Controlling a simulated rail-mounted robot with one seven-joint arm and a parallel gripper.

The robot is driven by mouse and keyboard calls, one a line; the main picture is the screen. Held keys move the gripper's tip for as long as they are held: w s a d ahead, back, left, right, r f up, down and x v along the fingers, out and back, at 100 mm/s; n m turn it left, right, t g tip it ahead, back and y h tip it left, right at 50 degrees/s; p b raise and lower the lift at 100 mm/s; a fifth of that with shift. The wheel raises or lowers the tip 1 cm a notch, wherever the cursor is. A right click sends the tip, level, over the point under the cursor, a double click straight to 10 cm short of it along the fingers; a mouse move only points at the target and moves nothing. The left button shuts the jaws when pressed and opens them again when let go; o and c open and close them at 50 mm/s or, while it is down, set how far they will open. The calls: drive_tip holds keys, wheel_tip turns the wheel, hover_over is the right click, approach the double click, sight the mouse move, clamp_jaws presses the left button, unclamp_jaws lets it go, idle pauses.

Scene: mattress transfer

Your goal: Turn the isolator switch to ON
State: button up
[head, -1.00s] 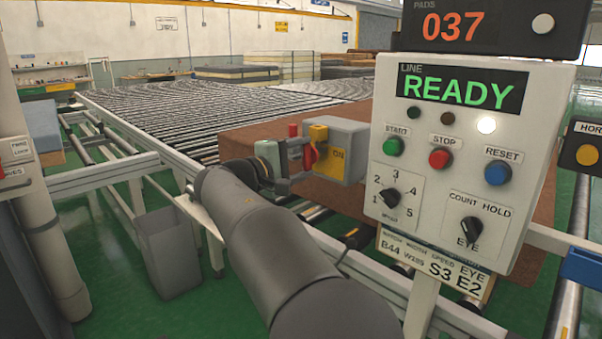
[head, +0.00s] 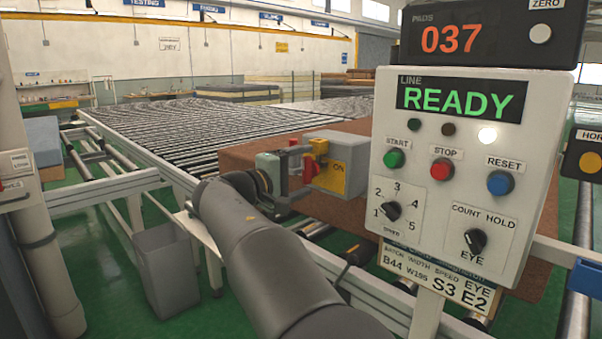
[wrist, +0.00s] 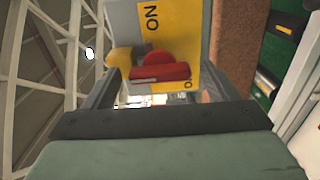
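The isolator switch is a grey box with a yellow faceplate (head: 327,175) and a red handle (head: 308,166). A yellow block (head: 318,147) sits at its upper edge. In the wrist view, the red handle (wrist: 160,73) lies crosswise in front of the yellow plate (wrist: 168,28). The plate reads "ON" near its top; a second label is mostly hidden. My gripper (head: 299,172) is at the front of the switch. In the wrist view my gripper (wrist: 155,86) is open. Its fingers stand on either side of the handle, with visible gaps. Whether either touches it is unclear.
A control panel (head: 463,259) reading "READY" stands close on the right. A roller conveyor (head: 195,130) stretches behind, with a brown block (head: 240,158) beside the switch. A grey bin (head: 168,270) stands on the green floor at left.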

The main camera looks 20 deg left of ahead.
drive_tip(key=shift+s, duration=0.1)
drive_tip(key=v, duration=1.7)
drive_tip(key=shift+a, duration=0.15)
